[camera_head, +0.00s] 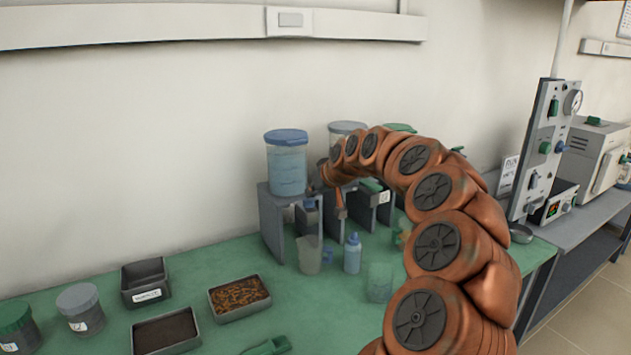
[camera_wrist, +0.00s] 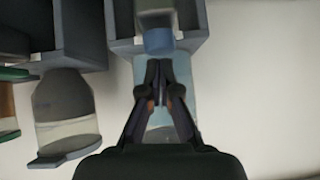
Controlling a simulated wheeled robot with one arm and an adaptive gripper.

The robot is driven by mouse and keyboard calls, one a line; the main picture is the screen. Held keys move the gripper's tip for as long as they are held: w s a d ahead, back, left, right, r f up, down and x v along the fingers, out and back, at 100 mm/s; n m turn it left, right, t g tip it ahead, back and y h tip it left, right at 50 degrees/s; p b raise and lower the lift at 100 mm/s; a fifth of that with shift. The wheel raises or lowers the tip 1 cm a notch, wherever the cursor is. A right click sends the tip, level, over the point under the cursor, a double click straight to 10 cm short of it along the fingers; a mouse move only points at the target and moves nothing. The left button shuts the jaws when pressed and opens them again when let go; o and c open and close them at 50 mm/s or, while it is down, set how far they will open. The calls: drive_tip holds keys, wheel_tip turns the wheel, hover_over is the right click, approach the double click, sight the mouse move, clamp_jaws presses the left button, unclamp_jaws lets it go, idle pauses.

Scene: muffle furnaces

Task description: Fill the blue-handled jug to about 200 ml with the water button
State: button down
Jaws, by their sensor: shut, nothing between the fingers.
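The water tank (camera_head: 287,168) with a blue lid stands on a grey stand on the green bench. A blue button (camera_wrist: 158,41) shows on the dispenser's front, and it also shows in the head view (camera_head: 309,204). The clear jug (camera_head: 309,256) with a blue handle stands upright on the bench at the front of this stand. Its water level is too small to tell. My gripper (camera_wrist: 163,68) is shut and empty, with its fingertips close to the blue button. I cannot tell whether they touch it.
A blue-capped bottle (camera_head: 352,254) and a clear beaker (camera_head: 379,282) stand right of the jug. Other tanks (camera_head: 345,130) on stands are behind my arm. Trays (camera_head: 239,314) and lidded jars (camera_head: 80,312) are at the front left.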

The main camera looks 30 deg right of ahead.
drive_tip(key=shift+f, duration=0.3)
